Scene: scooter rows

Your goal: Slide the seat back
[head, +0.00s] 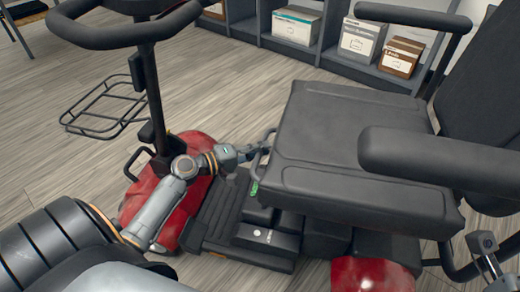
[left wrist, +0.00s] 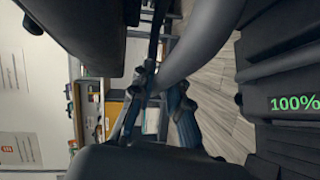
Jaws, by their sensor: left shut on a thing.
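The scooter's dark grey seat (head: 345,130) has a cushion, a backrest (head: 480,105) and two armrests. A thin grey curved bar (head: 257,167) sticks out below the seat's front edge. My left gripper (head: 262,150) is at that bar and shut on it. In the left wrist view a grey curved bar (left wrist: 205,45) runs close past the gripper fingers (left wrist: 165,90). The exact grip is small and partly hidden. My right gripper (head: 486,250) shows only in part at the bottom right, beside the seat, and its jaws are unclear.
The tiller and handlebar (head: 125,30) stand left of my left arm, above the red front body (head: 185,160). A wire basket (head: 103,108) is at the left. A green 100% display (left wrist: 295,103) is below the seat. Shelves with boxes (head: 297,24) line the back.

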